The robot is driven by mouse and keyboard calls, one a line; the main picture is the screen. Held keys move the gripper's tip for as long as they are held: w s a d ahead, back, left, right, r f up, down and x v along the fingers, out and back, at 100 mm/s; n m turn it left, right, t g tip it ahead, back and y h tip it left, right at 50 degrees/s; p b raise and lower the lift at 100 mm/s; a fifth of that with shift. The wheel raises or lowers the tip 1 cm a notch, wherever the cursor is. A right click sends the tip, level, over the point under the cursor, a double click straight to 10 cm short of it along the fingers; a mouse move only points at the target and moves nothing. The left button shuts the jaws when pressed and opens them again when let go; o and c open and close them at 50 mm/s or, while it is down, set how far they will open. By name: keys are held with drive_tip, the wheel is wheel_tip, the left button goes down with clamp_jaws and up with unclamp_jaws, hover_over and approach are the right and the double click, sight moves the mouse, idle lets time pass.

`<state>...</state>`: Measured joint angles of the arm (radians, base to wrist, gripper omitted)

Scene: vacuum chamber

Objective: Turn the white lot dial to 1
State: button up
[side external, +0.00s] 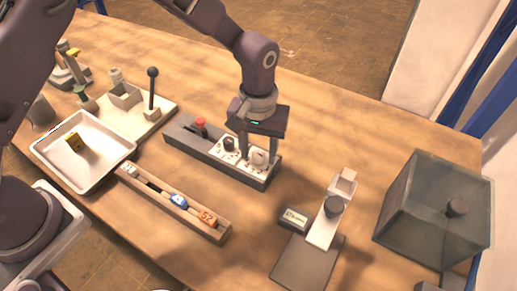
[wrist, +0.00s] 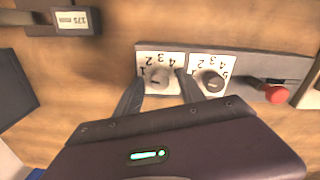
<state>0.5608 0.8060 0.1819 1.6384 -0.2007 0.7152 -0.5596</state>
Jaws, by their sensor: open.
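The white lot dial (wrist: 157,78) is a pale round knob on a white plate with numbers that appear upside down in the wrist view. It also shows in the side view (side external: 259,160) at the right end of the grey panel. My gripper (wrist: 161,82) is open, with one finger on each side of this dial; whether they touch it I cannot tell. In the side view my gripper (side external: 257,148) points down over the panel. Which number the dial points at is not clear.
A dark dial (wrist: 210,80) on its own numbered plate sits close beside my finger. A red knob (side external: 200,122) is farther along the panel (side external: 180,140). A block rail (side external: 150,190), silver tray (side external: 100,175) and glass box (side external: 430,210) stand apart on the table.

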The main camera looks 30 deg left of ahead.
sight(258, 153)
wheel_tip(258, 153, up, 7)
drive_tip(key=shift+r, duration=0.1)
idle(0.4)
drive_tip(key=s+a+r+m+t+h, duration=0.1)
drive_tip(key=s+a+r, duration=0.35)
drive_tip(key=r, duration=0.25)
drive_tip(key=s+a+r+t, duration=0.1)
drive_tip(key=s+a+r, duration=0.2)
drive_tip(key=a+r, duration=0.35)
drive_tip(key=s+a+r+m+t, duration=0.1)
drive_tip(key=s+a, duration=0.3)
drive_tip(key=s, duration=0.4)
drive_tip(key=s+a+r+m+t+y, duration=0.1)
drive_tip(key=s+a, duration=0.3)
drive_tip(key=s, duration=0.4)
drive_tip(key=shift+t, duration=0.8)
